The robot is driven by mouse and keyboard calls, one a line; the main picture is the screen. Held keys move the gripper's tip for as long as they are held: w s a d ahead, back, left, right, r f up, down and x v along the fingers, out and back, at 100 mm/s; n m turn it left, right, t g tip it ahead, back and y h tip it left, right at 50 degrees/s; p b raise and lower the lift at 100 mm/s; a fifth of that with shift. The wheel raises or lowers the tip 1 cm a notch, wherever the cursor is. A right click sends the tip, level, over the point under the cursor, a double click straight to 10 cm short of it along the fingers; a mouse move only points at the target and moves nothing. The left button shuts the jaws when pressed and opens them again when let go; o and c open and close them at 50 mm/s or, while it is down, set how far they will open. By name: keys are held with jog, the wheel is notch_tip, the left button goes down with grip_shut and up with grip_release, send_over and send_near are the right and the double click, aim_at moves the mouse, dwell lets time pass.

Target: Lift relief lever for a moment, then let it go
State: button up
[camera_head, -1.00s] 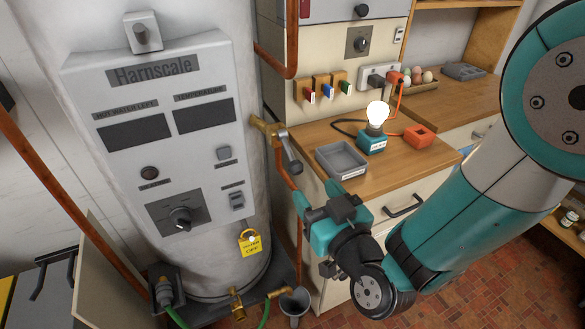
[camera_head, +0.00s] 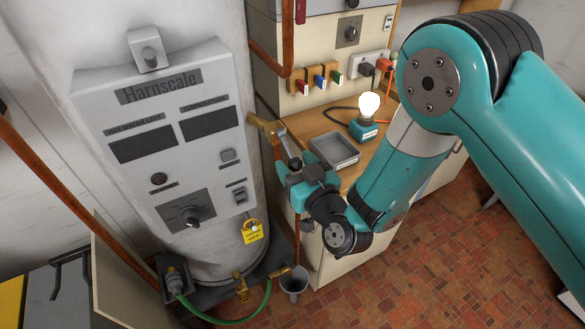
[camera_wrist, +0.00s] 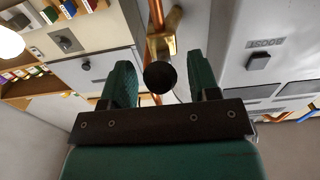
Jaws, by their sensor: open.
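The relief lever (camera_head: 287,146) is a grey arm on a brass valve (camera_head: 264,126) at the right side of the white boiler. It slants down to the right. In the wrist view its dark round knob (camera_wrist: 160,77) faces me, with the brass valve (camera_wrist: 162,44) behind it. My gripper (camera_head: 294,172) is at the lever's lower end. In the wrist view my gripper (camera_wrist: 161,82) is open, with one green finger on each side of the knob. I see gaps beside the knob, so neither finger appears to touch it.
The boiler front (camera_head: 165,130) stands close on the left, with a yellow padlock tag (camera_head: 252,231) low down. A grey tray (camera_head: 335,150) and a lit bulb (camera_head: 368,105) are on the wooden counter to the right. A funnel (camera_head: 294,283) sits below. Copper pipes run nearby.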

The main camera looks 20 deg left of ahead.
aim_at(298, 163)
jog(key=c, duration=0.7)
jog(key=shift+r, duration=0.15)
jog(key=shift+s+d+r+p, duration=0.15)
jog(key=shift+r+p, duration=0.15)
jog(key=shift+r, duration=0.25)
jog(key=shift+d+r+p, duration=0.1)
jog(key=shift+r+p, duration=0.2)
jog(key=shift+r, duration=0.25)
jog(key=shift+r+p, duration=1.1)
jog(key=shift+p, duration=0.05)
